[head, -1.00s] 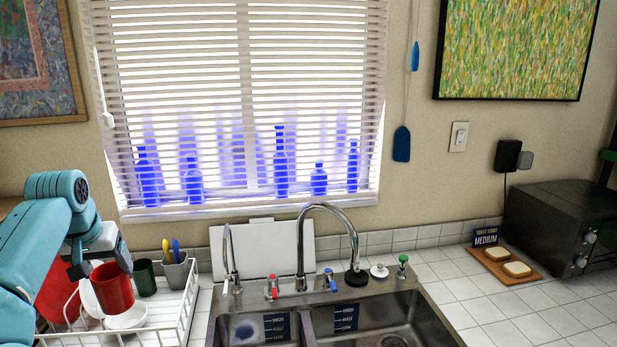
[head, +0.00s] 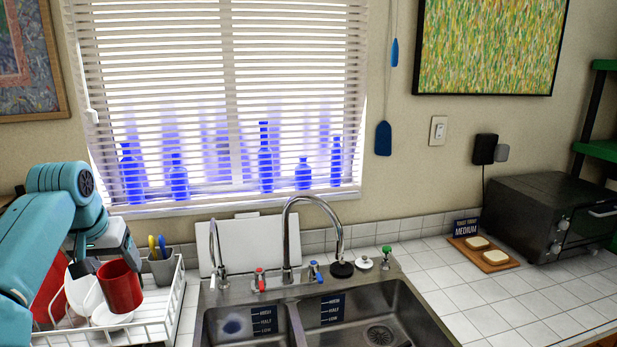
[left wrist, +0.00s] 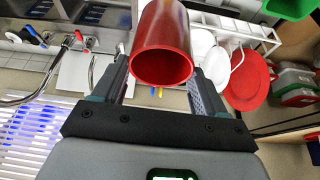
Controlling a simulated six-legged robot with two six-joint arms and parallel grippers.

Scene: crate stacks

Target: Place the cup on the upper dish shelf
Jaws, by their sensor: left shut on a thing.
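My left gripper (head: 102,266) is shut on a red cup (head: 121,287) and holds it above the white dish rack (head: 172,318) at the lower left. In the left wrist view the cup (left wrist: 163,35) sits between the two fingers, its open end facing the camera, and it looks empty. At the right edge of the head view stands a dark post with green shelves (head: 604,150); only part of it shows, and I cannot tell whether it is the dish shelf. My right gripper is not in view.
White dishes (head: 112,318) and a red plate (head: 48,298) are in the rack, with a grey utensil holder (head: 162,268) at its back. The sink (head: 375,300) and tall faucet (head: 318,205) stand to the right. Beyond are a bread board (head: 482,256) and a black toaster oven (head: 535,215).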

